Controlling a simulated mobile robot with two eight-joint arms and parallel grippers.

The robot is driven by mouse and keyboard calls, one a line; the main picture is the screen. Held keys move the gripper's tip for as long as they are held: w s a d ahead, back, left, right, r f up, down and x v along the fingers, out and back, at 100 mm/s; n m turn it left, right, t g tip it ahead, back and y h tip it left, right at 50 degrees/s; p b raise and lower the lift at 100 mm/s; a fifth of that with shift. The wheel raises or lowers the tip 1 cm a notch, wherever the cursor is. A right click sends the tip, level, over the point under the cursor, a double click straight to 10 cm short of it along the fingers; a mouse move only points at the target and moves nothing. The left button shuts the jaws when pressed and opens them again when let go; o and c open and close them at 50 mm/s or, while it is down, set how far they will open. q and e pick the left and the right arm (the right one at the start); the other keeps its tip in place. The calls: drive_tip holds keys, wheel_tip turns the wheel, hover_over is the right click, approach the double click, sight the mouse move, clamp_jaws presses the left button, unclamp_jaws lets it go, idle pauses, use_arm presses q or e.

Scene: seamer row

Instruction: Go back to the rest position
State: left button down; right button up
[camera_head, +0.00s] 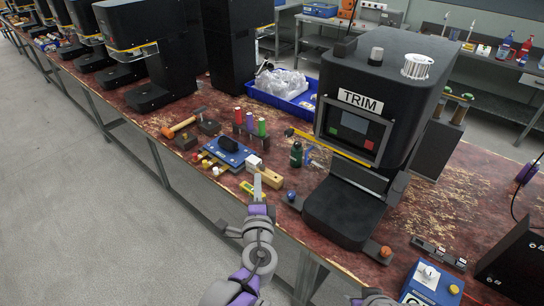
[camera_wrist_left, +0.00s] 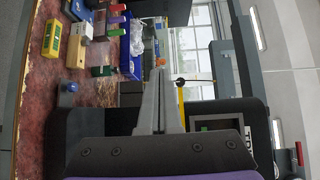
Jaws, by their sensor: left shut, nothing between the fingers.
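My left gripper (camera_head: 257,186) is in front of the red worn bench, near its front edge, with grey fingers pointing up the picture. It is shut and empty. In the left wrist view its fingers (camera_wrist_left: 160,85) are together with nothing between them. Whether it touches the bench cannot be told from the head view. Only a small grey piece of what seems to be my right arm shows at the bottom edge of the head view; the right gripper is not visible.
A black machine labelled TRIM (camera_head: 360,99) stands right of the gripper. A wooden block with a white end (camera_head: 266,175), a blue fixture (camera_head: 230,152) and a dark green bottle (camera_head: 296,154) are close by. A blue tray (camera_head: 308,102) holds clear bags. The floor at left is clear.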

use_arm(q)
drive_tip(key=s+a+f+n+g+y, duration=0.2)
drive_tip(key=s+a+f+n+g, duration=0.1)
drive_tip(key=s+a+n, duration=0.3)
drive_tip(key=s+a+f+n+g+y, duration=0.1)
drive_tip(key=s+a+f+n+g, duration=0.25)
drive_tip(key=a, duration=0.35)
drive_tip(key=s+d+f+n+g+h, duration=0.1)
drive_tip(key=s+f+n+g+h, duration=0.1)
drive_tip(key=s, duration=0.4)
drive_tip(key=s+d+f+n+g+h, duration=0.1)
drive_tip(key=s+f+n+g+h, duration=0.1)
drive_tip(key=s, duration=0.5)
wheel_tip(320, 180, down, 2)
drive_tip(key=n+g, duration=0.1)
drive_tip(key=n, duration=0.2)
drive_tip(key=shift+s+d+f+h, duration=0.2)
drive_tip(key=shift+d+h, duration=0.1)
drive_tip(key=shift+h, duration=0.1)
drive_tip(key=shift+g, duration=0.25)
idle(0.6)
